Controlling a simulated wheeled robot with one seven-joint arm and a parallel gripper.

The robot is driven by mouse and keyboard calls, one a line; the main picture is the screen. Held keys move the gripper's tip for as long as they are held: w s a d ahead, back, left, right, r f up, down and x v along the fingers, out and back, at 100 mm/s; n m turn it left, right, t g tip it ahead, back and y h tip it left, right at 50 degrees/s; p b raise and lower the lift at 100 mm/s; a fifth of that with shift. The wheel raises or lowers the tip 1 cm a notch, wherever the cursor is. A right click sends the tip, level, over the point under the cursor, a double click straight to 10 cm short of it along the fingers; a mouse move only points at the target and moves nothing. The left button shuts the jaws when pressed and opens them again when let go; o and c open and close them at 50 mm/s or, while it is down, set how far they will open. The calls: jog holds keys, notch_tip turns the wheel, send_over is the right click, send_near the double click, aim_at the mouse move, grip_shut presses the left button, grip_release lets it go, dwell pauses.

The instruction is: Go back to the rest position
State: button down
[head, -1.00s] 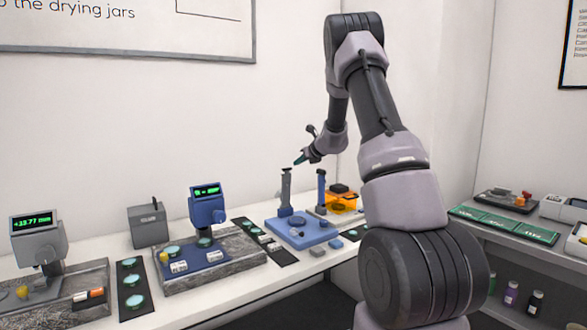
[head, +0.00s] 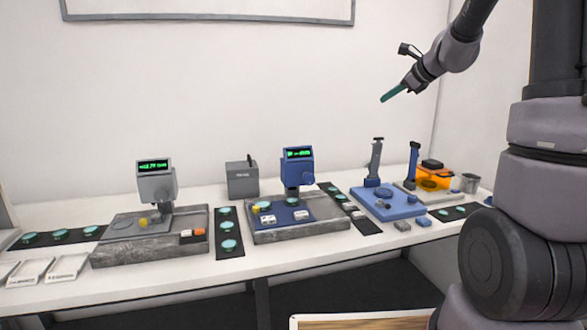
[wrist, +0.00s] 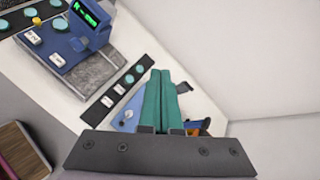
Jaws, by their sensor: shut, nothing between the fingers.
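My gripper (head: 392,93) is in the air at the upper right of the head view, above and in front of the back wall. Its teal fingers point down and to the left. In the wrist view, the two teal fingers (wrist: 165,98) lie side by side, shut with nothing between them. The gripper is well above the bench (head: 110,285) and touches nothing.
A blue gauge (head: 298,168) and a grey gauge (head: 155,185) stand on stone bases. A grey box (head: 242,180), an orange container (head: 433,180) and a metal cup (head: 470,183) are on the bench. Dark strips hold teal discs (head: 228,228). The air around my gripper is clear.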

jog(key=s+a+r+n+g, duration=0.1)
jog(key=s+a+r+n, duration=0.1)
jog(key=s+a+n, duration=0.5)
jog(key=s+r+n+g, duration=0.15)
jog(key=s+n, duration=0.25)
jog(key=s, duration=0.8)
jog(key=s+f+n+h, duration=0.1)
jog(key=s+n, duration=0.3)
jog(key=s, duration=0.3)
jog(key=s+d+f+n+h, duration=0.1)
jog(key=s+f+n+h, duration=0.1)
jog(key=s+n, duration=0.3)
jog(key=s, duration=0.2)
jog(key=shift+s+d+f+h, duration=0.15)
jog(key=shift+s+d+h, duration=0.15)
jog(key=shift+s, duration=0.05)
